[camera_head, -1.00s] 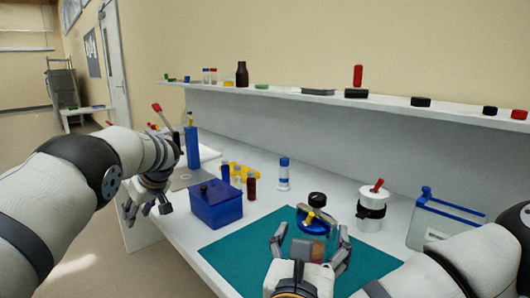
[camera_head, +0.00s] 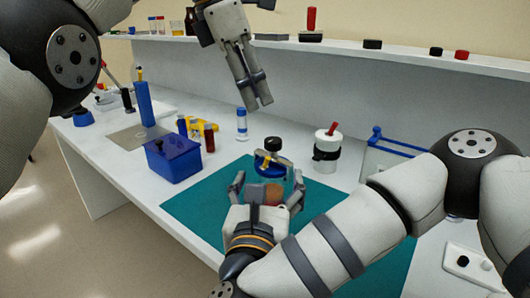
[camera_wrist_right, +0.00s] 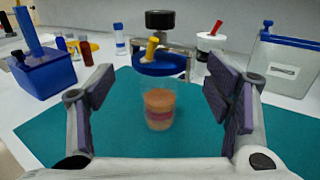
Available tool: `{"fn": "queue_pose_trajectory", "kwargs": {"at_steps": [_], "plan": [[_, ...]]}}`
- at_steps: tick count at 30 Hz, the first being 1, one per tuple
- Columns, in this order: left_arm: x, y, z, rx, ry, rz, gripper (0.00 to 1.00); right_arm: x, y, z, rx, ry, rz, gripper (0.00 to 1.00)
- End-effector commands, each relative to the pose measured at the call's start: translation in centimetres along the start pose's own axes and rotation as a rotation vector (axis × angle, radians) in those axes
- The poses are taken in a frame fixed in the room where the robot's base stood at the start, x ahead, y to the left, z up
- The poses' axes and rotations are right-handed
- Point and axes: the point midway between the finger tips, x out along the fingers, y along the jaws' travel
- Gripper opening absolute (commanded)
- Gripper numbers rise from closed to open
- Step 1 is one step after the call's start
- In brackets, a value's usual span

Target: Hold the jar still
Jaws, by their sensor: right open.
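The jar (camera_wrist_right: 158,108) is clear, with brown and pinkish layers inside. It stands upright on the teal mat (camera_wrist_right: 60,140), under or just in front of a blue lid-like disc (camera_wrist_right: 160,66) with a yellow handle; I cannot tell if they touch. The jar also shows in the head view (camera_head: 273,194). My right gripper (camera_head: 268,184) is open, its fingers on either side of the jar with clear gaps, as the right wrist view confirms. My left gripper (camera_head: 259,104) hangs above and behind the jar, empty, fingers together and pointing down.
A blue box (camera_head: 172,160) and small vials stand left of the mat. A white canister (camera_head: 327,150) with a red handle and a clear blue-rimmed bin (camera_head: 385,160) stand to the right. A shelf (camera_head: 400,57) with small items runs behind.

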Motion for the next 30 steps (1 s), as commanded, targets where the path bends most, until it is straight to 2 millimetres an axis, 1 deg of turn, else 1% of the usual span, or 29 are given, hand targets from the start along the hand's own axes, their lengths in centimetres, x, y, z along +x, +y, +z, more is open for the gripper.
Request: {"fn": "queue_pose_trajectory", "kwargs": {"at_steps": [5, 9, 12, 15, 18, 22, 30], "plan": [[0.1, 0.1, -0.1, 0.0, 0.001, 0.001, 0.33, -0.1, 0.0, -4.0, -0.004, 0.004, 0.0, 0.72], [0.1, 0.1, -0.1, 0.0, 0.001, 0.001, 0.33, -0.1, 0.0, -7.6, -0.004, 0.002, 0.001, 0.72], [0.0, 0.1, -0.1, 0.0, 0.001, 0.002, 0.33, 2.7, -0.1, -7.2, 0.0, -0.005, -0.004, 0.72], [0.0, 0.1, -0.1, 0.0, 0.002, 0.002, 0.33, 4.8, -0.1, -7.2, -0.001, -0.004, -0.002, 0.72], [0.1, 0.1, -0.1, 0.0, 0.002, 0.002, 0.33, 6.3, 0.0, -7.3, -0.001, -0.002, -0.001, 0.72], [0.0, 0.1, -0.1, 0.001, 0.002, 0.002, 0.33, 7.3, 0.0, -7.3, 0.0, -0.001, 0.0, 0.72], [0.0, 0.1, -0.1, 0.001, 0.002, 0.002, 0.33, 7.5, 0.0, -7.3, 0.0, 0.0, 0.001, 0.72]]}}
